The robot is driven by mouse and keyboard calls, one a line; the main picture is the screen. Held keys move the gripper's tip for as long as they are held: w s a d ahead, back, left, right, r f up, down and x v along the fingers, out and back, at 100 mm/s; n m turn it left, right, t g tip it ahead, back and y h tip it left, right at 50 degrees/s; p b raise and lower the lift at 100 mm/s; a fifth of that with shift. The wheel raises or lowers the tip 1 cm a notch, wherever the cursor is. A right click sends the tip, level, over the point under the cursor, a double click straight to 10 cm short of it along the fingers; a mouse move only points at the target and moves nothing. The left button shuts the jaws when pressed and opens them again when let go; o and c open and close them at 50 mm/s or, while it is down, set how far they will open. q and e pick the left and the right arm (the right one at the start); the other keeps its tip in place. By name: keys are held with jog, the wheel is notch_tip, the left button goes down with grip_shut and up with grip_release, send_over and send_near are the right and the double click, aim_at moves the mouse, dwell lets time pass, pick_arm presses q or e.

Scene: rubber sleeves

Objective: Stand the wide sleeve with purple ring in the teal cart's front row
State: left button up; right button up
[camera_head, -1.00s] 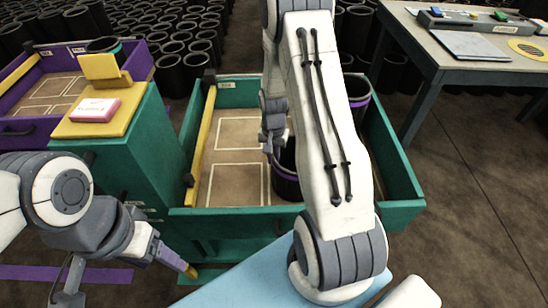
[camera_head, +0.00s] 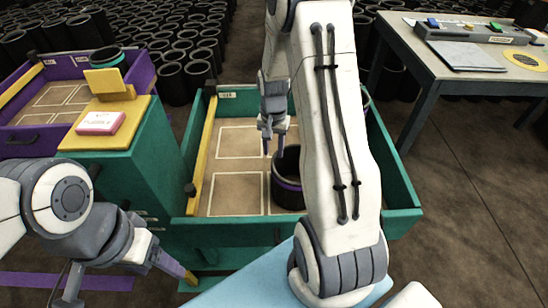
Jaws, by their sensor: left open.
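A wide black sleeve with a purple ring (camera_head: 287,193) stands upright on the teal cart's tray, near the front wall and right of the marked outlines. My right arm partly covers its right side. The teal cart (camera_head: 240,232) has raised walls and a yellow strip along its left side. My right gripper (camera_head: 274,150) points down just behind and left of the sleeve's rim. Its two fingers are apart with nothing visible between them; whether one touches the sleeve is unclear. My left gripper (camera_head: 188,277) is open and empty, low in front of the cart's left side.
Another sleeve (camera_head: 366,98) shows partly behind my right arm at the cart's back right. A teal cabinet with a yellow stand and pink-edged box (camera_head: 101,122) is left. A purple cart (camera_head: 30,143) lies beyond. A grey table (camera_head: 405,58) stands right.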

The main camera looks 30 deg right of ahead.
jog(key=shift+r, duration=1.55)
jog(key=shift+a+r, duration=0.1)
jog(key=shift+a, duration=0.05)
jog(key=s+a+r+n, duration=0.3)
jog(key=a+r+n, duration=0.1)
jog(key=a, duration=0.5)
jog(key=s+a+r+n, duration=0.2)
jog(key=a+r+n, duration=0.2)
jog(key=a, duration=0.4)
jog(key=s+a+r+n, duration=0.2)
jog(key=s+a+n, duration=0.2)
jog(key=s, duration=0.4)
jog(key=s+a+r+n+y, duration=0.1)
jog(key=s+a+r+n, duration=0.1)
jog(key=s+a+n, duration=0.3)
jog(key=s, duration=0.4)
jog(key=shift+a, duration=0.3)
jog(key=shift+r+p, duration=0.1)
jog(key=shift+p, duration=0.2)
notch_tip(320, 180, up, 17)
jog(key=p, duration=1.7)
jog(key=shift+r, duration=0.2)
